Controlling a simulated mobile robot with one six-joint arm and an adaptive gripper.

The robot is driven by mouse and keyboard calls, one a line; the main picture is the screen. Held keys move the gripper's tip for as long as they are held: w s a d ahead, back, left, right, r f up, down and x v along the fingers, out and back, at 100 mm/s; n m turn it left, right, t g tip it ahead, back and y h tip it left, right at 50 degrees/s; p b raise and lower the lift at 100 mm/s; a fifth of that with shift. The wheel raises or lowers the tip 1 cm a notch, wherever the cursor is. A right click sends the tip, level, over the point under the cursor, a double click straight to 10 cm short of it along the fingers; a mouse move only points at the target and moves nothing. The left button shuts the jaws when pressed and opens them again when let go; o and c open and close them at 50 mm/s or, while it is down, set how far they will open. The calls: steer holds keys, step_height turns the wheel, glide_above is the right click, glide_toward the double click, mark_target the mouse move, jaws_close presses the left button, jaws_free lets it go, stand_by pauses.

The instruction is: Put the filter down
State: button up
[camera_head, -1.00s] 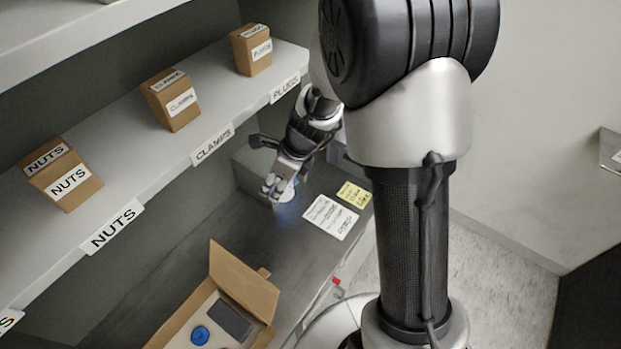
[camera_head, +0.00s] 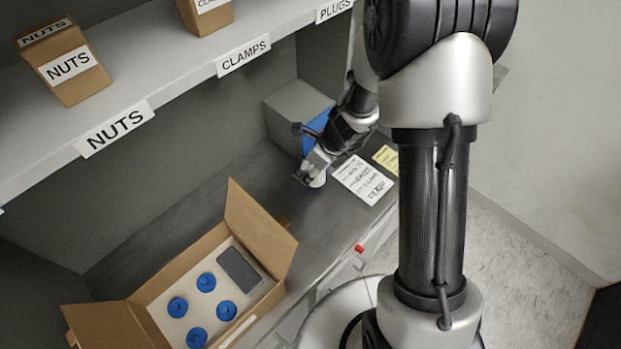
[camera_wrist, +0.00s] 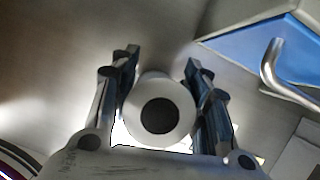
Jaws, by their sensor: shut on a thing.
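The filter (camera_wrist: 177,95) is a round, pale grey cylinder with a dark round centre. In the wrist view it sits between the two fingers of my gripper (camera_wrist: 160,72), which is shut on it. In the head view my gripper (camera_head: 312,178) is low over the dark grey worktop (camera_head: 190,210), left of a white note card. The filter (camera_head: 318,182) shows there only as a small pale shape at the fingertips. I cannot tell whether it touches the worktop.
An open cardboard box (camera_head: 262,232) holds blue round parts and a dark rectangle. A grey and blue box (camera_head: 297,108) stands behind my gripper. White (camera_head: 362,179) and yellow (camera_head: 386,158) cards lie to its right. A shelf with labelled boxes (camera_head: 65,62) hangs above.

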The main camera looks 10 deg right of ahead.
step_height(320, 180, down, 4)
steer(key=shift+b, duration=1.2)
steer(key=shift+r, duration=0.1)
steer(key=o, duration=0.7)
steer(key=shift+f, duration=0.2)
steer(key=o, duration=0.4)
steer(key=shift+o, duration=0.2)
steer(key=shift+r, duration=0.1)
